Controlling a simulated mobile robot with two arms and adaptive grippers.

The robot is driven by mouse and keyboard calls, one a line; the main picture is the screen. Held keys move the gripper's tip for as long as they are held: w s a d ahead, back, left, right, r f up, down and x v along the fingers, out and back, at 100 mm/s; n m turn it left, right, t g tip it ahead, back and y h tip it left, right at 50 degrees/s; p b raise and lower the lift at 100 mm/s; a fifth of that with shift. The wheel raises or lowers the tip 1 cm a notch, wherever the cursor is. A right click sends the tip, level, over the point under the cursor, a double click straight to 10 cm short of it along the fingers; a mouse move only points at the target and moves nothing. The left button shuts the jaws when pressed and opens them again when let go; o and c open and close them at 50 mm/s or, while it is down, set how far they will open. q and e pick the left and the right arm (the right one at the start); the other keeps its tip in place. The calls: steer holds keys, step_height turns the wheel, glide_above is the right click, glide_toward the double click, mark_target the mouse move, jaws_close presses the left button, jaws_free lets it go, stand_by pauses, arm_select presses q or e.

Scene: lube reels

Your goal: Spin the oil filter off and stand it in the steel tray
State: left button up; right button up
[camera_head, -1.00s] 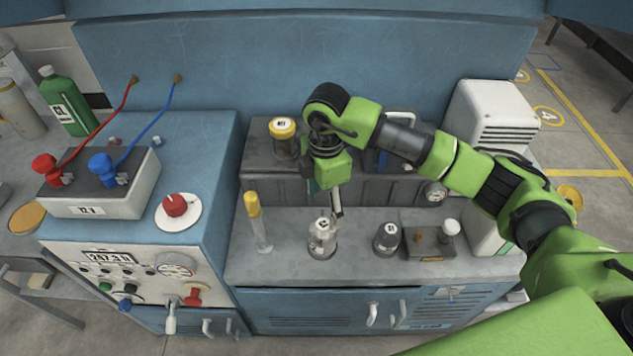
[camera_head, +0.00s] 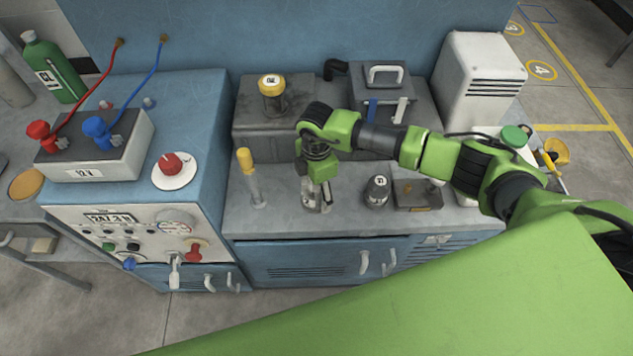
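My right gripper (camera_head: 316,197) points down over the bench top, its fingers at a small silver labelled fitting (camera_head: 313,208). The hand hides much of the fitting, and I cannot tell whether the fingers are closed on it. Just right stands a dark cylinder with a white label on top (camera_head: 377,191), upright and apart from the hand. A yellow-capped, labelled canister (camera_head: 272,93) stands on the grey block behind. I cannot tell for certain which of these is the oil filter, and I cannot clearly pick out the steel tray. My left gripper is not in view.
A yellow-topped clear tube (camera_head: 251,178) stands left of the hand. A low metal block (camera_head: 417,195) is to the right. A grey box with a handle (camera_head: 381,82) stands behind the arm. The blue control console (camera_head: 140,225) bounds the left side.

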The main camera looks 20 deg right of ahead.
steer(key=c, duration=1.4)
steer(key=shift+f+n+b, duration=0.15)
steer(key=shift+n+b, duration=0.4)
steer(key=shift+n, duration=0.55)
steer(key=shift+c, duration=0.2)
steer(key=shift+n+b, duration=0.4)
steer(key=shift+n, duration=0.7)
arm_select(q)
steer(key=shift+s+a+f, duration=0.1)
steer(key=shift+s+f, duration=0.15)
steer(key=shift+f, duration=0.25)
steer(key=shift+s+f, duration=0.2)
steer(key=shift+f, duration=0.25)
arm_select(e)
steer(key=shift+n, duration=0.4)
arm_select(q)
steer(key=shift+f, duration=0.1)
arm_select(e)
steer(key=n+b, duration=0.1)
steer(key=n, duration=0.1)
steer(key=shift+w+n, duration=0.1)
steer(key=shift+n, duration=0.2)
steer(key=shift+n+b, duration=0.6)
steer(key=shift+n, duration=0.4)
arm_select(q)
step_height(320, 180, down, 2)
arm_select(e)
steer(key=shift+a+n, duration=0.1)
steer(key=shift+n, duration=0.2)
